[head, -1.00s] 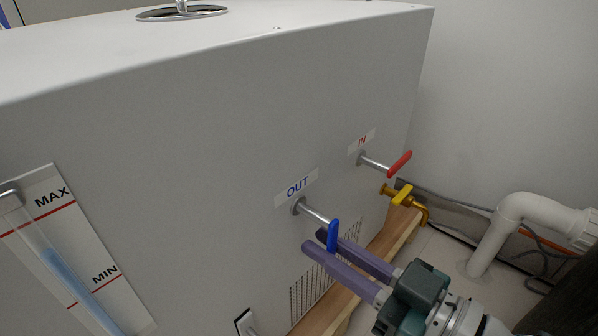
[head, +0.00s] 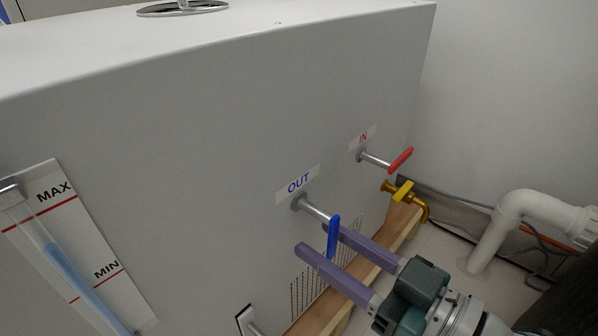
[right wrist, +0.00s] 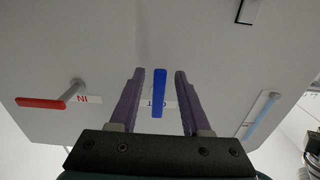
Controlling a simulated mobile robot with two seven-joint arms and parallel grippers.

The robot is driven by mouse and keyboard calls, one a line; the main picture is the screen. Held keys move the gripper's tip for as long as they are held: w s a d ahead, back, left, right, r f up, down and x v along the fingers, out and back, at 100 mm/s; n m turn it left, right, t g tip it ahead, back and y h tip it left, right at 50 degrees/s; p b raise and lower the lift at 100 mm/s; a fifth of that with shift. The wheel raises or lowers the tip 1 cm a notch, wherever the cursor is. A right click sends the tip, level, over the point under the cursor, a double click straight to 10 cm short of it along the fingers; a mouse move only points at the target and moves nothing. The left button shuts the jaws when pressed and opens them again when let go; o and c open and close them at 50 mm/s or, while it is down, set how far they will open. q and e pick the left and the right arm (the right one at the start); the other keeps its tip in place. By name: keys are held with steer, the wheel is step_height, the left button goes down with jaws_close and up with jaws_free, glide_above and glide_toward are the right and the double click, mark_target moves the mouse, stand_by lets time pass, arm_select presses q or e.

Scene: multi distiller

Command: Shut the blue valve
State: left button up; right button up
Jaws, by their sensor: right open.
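The blue valve handle (head: 333,237) hangs down at the end of a metal pipe under the OUT label (head: 298,184) on the white distiller. My right gripper (head: 314,239) is open, with one purple finger on each side of the blue handle. In the right wrist view the blue handle (right wrist: 159,92) stands between the two fingers (right wrist: 158,88), with a gap on each side. My left gripper is not in view.
A red valve handle (head: 400,160) sticks out at the IN label, with a yellow tap (head: 403,191) below it. A white drain pipe (head: 497,226) stands at the right. A level gauge (head: 72,268) is at the left. A wooden base (head: 322,312) runs underneath.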

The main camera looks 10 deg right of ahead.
steer(key=shift+s, duration=0.1)
steer(key=shift+s+d, duration=0.25)
steer(key=p+v, duration=0.3)
steer(key=v, duration=0.6)
